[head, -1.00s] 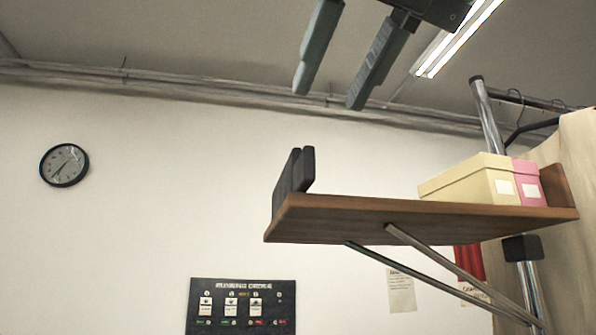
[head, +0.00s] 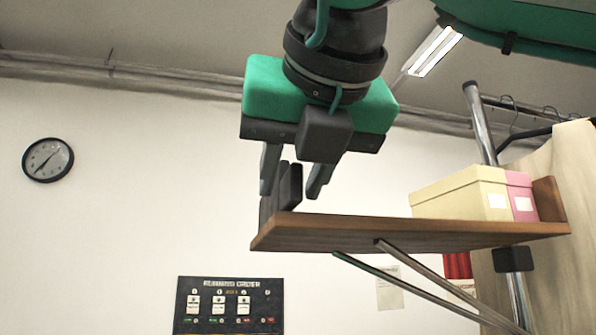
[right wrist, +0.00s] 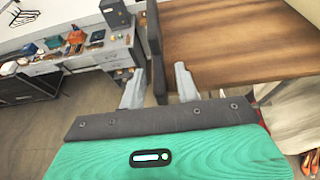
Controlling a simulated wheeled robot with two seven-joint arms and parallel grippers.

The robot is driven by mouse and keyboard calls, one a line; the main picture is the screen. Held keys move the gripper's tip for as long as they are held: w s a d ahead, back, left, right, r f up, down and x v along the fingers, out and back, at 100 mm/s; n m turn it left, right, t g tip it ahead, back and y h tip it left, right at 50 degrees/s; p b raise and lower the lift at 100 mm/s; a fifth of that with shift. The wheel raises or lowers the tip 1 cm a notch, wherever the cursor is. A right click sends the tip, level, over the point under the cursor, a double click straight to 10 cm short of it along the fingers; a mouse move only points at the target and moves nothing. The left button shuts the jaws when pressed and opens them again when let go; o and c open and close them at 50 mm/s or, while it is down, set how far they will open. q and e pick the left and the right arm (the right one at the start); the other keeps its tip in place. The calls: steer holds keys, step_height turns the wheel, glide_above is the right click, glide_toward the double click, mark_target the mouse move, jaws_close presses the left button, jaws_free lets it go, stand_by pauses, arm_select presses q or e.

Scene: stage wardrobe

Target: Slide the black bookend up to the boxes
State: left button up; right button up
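The black bookend (head: 288,188) stands upright at the left end of the wooden shelf (head: 400,235). A cream box (head: 460,197) and a pink box (head: 521,196) stand side by side at the shelf's right end, with a bare stretch between them and the bookend. My right gripper (head: 291,194) points down at the bookend with its fingers open. In the right wrist view the bookend (right wrist: 155,52) shows between the two fingertips (right wrist: 158,76), with a gap visible on each side. My left gripper is not in view.
A wooden end panel (head: 549,199) closes the shelf's right end. A chrome rail post (head: 480,125) rises behind the boxes. Metal struts (head: 430,283) run below the shelf. The shelf top (right wrist: 225,45) is clear right of the bookend.

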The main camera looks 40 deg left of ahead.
steer(key=shift+w+a+f, duration=0.3)
steer(key=shift+w+a, duration=0.1)
steer(key=shift+a, duration=0.1)
jaws_close()
steer(key=shift+d, duration=0.1)
